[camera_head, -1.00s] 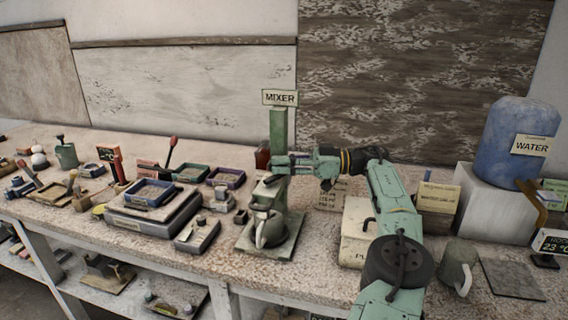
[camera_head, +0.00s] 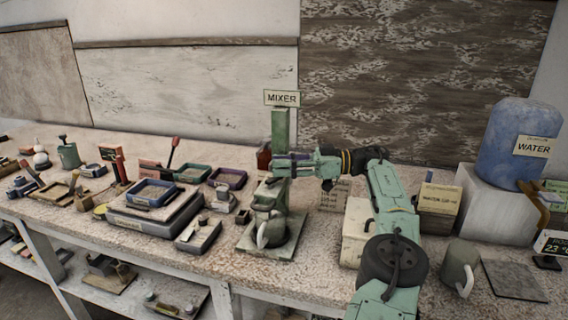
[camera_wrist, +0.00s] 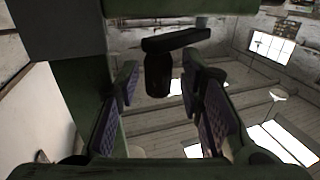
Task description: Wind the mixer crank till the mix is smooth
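The mixer (camera_head: 279,130) is a green post with a MIXER sign on top, standing on a square base at the middle of the bench. My gripper (camera_head: 281,166) is level with the post's middle, beside the mixer head. In the wrist view my gripper (camera_wrist: 160,95) has its two fingers apart, with the dark crank knob (camera_wrist: 158,76) between them, hanging from a short dark bar. A gap shows at the left finger; contact at the right is unclear.
Trays and a stepped grey stand (camera_head: 146,222) crowd the bench left of the mixer. At right are a cream box (camera_head: 355,232), a second mug (camera_head: 459,266), a dark flat plate (camera_head: 514,280) and the blue water tank (camera_head: 518,140) on a white block.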

